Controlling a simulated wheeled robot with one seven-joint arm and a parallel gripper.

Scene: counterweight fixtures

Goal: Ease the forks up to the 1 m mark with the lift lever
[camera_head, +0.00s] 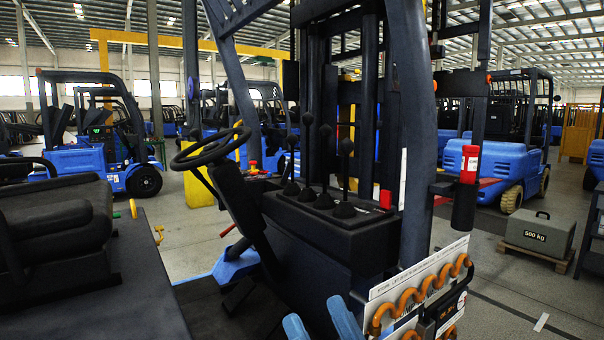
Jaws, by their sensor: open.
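Several black ball-topped levers stand upright in a row on the black console (340,232) of the near forklift. The nearest lever (346,147) is at the right of the row, with others (325,132) behind it. I cannot tell which is the lift lever. The dark mast (318,90) rises behind the console. The forks and a 1 m mark cannot be made out. My gripper (320,322) shows as two light blue fingers at the bottom edge, apart and empty. It is below and in front of the console, well clear of the levers.
The steering wheel (210,148) and seat (60,225) are left of the levers. A dark pillar (415,130) stands right of them. An orange coiled cord (420,295) hangs at lower right. A 500 kg weight (538,233) sits on a pallet. Other blue forklifts (500,160) stand behind.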

